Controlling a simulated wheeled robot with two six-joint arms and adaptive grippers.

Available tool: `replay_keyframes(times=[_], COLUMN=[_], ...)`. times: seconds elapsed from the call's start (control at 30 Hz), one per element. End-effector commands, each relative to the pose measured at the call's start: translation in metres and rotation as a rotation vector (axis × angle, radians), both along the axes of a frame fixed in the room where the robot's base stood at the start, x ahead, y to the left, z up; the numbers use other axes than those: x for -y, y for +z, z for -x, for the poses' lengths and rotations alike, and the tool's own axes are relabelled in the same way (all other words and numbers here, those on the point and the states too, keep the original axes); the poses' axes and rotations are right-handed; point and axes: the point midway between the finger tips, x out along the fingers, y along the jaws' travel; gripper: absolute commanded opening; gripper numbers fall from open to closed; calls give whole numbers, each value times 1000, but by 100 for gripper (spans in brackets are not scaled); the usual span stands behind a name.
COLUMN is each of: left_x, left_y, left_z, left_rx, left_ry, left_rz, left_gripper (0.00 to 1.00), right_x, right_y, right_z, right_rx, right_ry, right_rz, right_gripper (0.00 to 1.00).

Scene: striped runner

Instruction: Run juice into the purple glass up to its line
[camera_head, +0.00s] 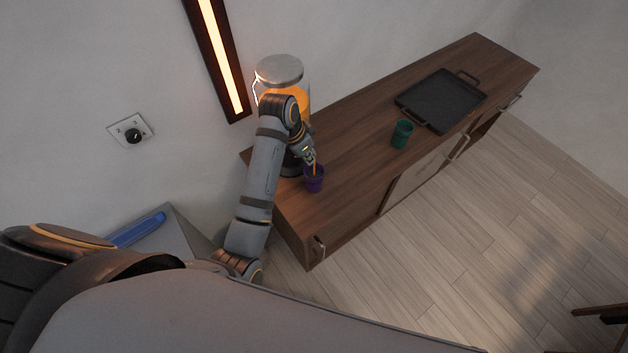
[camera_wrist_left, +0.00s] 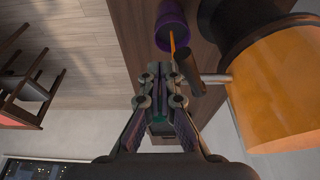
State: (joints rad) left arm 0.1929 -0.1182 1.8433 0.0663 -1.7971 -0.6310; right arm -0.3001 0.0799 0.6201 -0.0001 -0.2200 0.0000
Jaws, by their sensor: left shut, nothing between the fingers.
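The juice dispenser (camera_head: 290,75), a clear tank of orange juice with a grey lid, stands at the cabinet's left end; its orange tank (camera_wrist_left: 280,95) also fills the right of the left wrist view. A thin orange stream (camera_wrist_left: 172,42) runs from its dark spout (camera_wrist_left: 190,72) into the purple glass (camera_wrist_left: 171,22). The purple glass (camera_head: 314,184) stands upright under the spout; its line and juice level cannot be made out. My left gripper (camera_head: 308,155) is shut and empty, close beside the spout and metal tap stem (camera_wrist_left: 216,78); contact is unclear. My right gripper is out of view.
A teal glass (camera_head: 402,134) stands right of the purple one on the wooden cabinet top (camera_head: 350,137). A black tray (camera_head: 440,98) lies farther back. The cabinet's front edge is near the glasses.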

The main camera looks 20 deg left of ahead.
Motion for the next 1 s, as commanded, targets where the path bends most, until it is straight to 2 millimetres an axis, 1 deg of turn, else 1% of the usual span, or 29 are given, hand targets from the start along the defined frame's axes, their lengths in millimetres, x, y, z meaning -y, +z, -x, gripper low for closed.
replay_keyframes(times=[0.17,0.23,0.43,0.53,0.67,1.0], left_x=[-1,-4,-22,-30,-25,-5], left_y=[0,1,2,0,4,38], left_z=[0,-1,-5,-8,-7,-2], left_rx=[0,0,1,0,2,3], left_ry=[0,0,1,0,-1,-1], left_rz=[0,-1,-3,-4,2,2], left_gripper=[0,0,0,0,0,0], right_x=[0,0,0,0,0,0], right_y=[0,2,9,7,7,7], right_z=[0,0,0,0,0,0], right_rx=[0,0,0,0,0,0], right_ry=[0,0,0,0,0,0], right_rz=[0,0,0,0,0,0], right_gripper=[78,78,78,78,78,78])
